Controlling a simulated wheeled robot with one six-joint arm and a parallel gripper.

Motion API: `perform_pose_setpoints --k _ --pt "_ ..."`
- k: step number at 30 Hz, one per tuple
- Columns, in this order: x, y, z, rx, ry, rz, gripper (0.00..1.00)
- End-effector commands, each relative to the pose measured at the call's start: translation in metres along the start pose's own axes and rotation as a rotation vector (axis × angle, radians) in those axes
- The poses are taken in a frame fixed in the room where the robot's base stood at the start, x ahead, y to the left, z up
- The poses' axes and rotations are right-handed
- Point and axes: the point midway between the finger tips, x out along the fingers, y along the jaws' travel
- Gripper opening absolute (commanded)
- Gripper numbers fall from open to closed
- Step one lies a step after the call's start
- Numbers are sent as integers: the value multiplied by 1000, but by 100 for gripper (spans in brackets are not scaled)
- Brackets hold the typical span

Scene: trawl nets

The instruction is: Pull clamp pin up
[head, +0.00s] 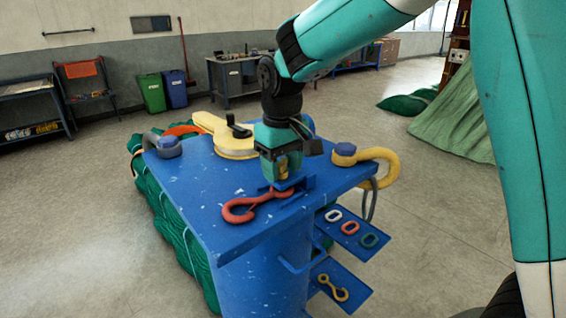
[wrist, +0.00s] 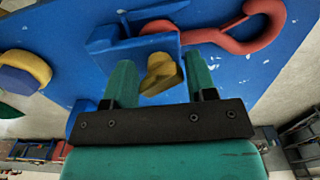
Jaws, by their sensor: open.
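The clamp pin shows as a yellow knob (wrist: 161,70) on a blue clamp bracket (wrist: 130,48), at the middle of the wrist view. In the head view the yellow knob (head: 283,172) is partly hidden by my gripper (head: 281,163). My gripper (wrist: 162,82) is open, with one green finger on each side of the knob. Gaps show between the knob and both fingers in the wrist view; I cannot tell whether either touches. A red hook (head: 256,205) lies on the blue table with its shank end at the clamp; it also shows in the wrist view (wrist: 250,35).
The blue table (head: 225,240) carries a grey shackle (head: 165,146) at left, a yellow shackle (head: 375,157) at right and a yellow block (head: 228,140) behind. Small side shelves (head: 352,232) hold coloured links. Green netting (head: 170,215) hangs at left. Open floor lies around.

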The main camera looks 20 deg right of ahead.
Motion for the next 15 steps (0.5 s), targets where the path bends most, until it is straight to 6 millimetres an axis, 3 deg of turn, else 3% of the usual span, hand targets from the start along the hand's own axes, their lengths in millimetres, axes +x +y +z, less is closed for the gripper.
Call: perform_pose_setpoints --k 5,8,12,15 --pt "0 0 0 0 0 0 52" --pt "0 0 0 0 0 0 33" --pt "0 0 0 0 0 0 2" --pt "-3 0 0 0 0 0 1"
